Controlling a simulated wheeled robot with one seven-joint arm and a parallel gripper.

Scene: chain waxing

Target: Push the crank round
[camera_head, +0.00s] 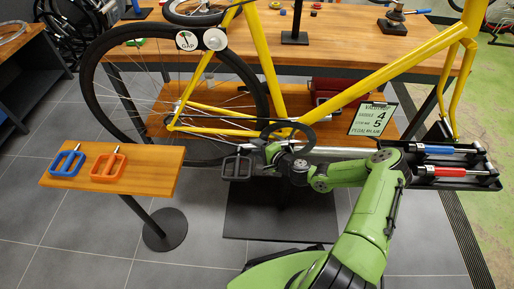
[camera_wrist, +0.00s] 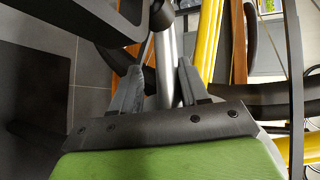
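A yellow bicycle (camera_head: 222,112) stands in the middle of the head view, with a dark chainring (camera_head: 288,134) low on its frame. A dark pedal (camera_head: 237,167) sits left of and below the chainring; the crank arm is mostly hidden behind my gripper. My gripper (camera_head: 268,152) is close to the right of the pedal. In the wrist view its two grey fingers (camera_wrist: 158,85) stand apart, with a silver tube (camera_wrist: 165,60) seen between or beyond them; contact cannot be told. A dark frame, seemingly the pedal (camera_wrist: 118,22), is at upper left.
A dark rack (camera_head: 455,172) with blue and red handled tools is at right. A sign (camera_head: 372,119) hangs near the frame. A workbench (camera_head: 340,28) stands behind.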

